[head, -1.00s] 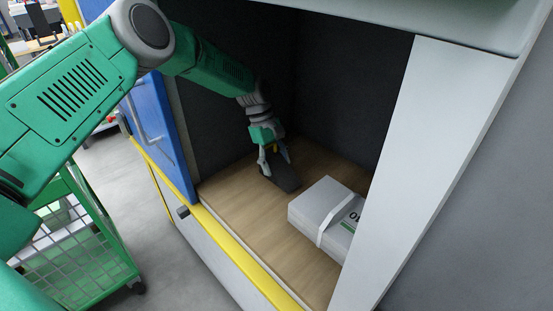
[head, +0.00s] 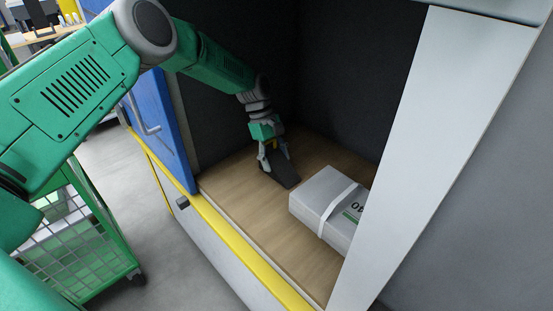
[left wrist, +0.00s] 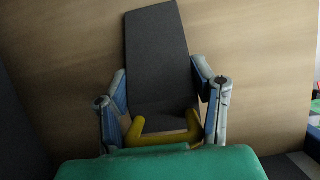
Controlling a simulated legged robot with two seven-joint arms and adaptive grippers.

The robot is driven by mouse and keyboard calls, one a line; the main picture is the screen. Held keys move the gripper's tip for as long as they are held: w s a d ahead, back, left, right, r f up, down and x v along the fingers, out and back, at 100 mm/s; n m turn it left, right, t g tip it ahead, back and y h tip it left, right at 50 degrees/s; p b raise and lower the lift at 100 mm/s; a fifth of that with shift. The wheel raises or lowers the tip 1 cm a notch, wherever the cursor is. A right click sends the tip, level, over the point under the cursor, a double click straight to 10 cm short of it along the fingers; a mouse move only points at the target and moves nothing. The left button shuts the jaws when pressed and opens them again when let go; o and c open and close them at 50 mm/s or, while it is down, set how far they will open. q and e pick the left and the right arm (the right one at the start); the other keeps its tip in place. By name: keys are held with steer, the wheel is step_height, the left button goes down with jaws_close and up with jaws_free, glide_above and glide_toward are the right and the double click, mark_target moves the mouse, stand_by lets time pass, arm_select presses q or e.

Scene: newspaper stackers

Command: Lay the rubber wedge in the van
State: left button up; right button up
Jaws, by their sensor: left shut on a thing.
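The rubber wedge (head: 281,171) is a dark grey, tapered block in the van's cargo space, at or just above the wooden floor (head: 233,191). It also shows in the left wrist view (left wrist: 158,58), where it points away from the gripper over the wood. My left gripper (head: 274,160) is shut on the wedge, with one finger on each side of it (left wrist: 163,100). Whether the wedge's underside touches the floor I cannot tell. My right gripper is not in view.
A strapped grey-white bundle (head: 320,196) lies on the van floor, right of the wedge. A yellow sill (head: 237,243) edges the opening, with a blue door (head: 172,130) at left and a pale pillar (head: 405,140) at right. A green mesh cart (head: 88,240) stands outside, lower left.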

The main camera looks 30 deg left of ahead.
arm_select(q)
steer(key=shift+a+f, duration=0.1)
steer(key=shift+f, duration=0.15)
steer(key=o, duration=1.6)
steer(key=shift+c, duration=0.2)
